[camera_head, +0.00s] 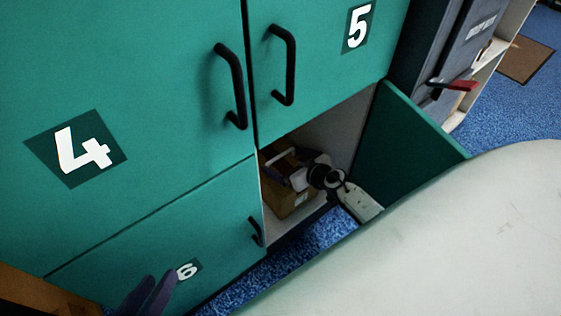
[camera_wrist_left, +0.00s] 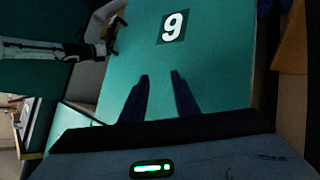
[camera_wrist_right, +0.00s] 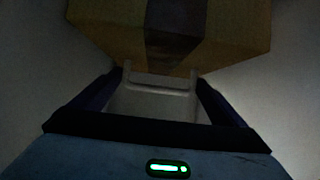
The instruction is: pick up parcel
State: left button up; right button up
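The parcel (camera_head: 287,203) is a brown carton inside the open lower compartment of the green locker. In the right wrist view the parcel (camera_wrist_right: 215,35), with a dark band of tape, lies just beyond the fingertips. My right gripper (camera_head: 284,167) is inside the compartment at the parcel, partly hidden by its own wrist. In its wrist view the fingers (camera_wrist_right: 157,75) stand apart, with a pale grey piece between them; contact with the parcel is unclear. My left gripper (camera_head: 160,284) is open and empty before door 6 (camera_head: 215,235), which also shows in the left wrist view (camera_wrist_left: 160,82).
Doors 4 (camera_head: 150,60) and 5 (camera_head: 320,50) are shut above. The compartment's open door (camera_head: 405,140) stands at the right. A pale rounded surface (camera_head: 450,230) fills the lower right. Blue floor (camera_head: 310,240) shows below.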

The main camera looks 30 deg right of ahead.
jog(key=c, duration=1.1)
jog(key=shift+w+r, duration=0.15)
jog(key=shift+c, duration=1.3)
jog(key=shift+r, duration=0.15)
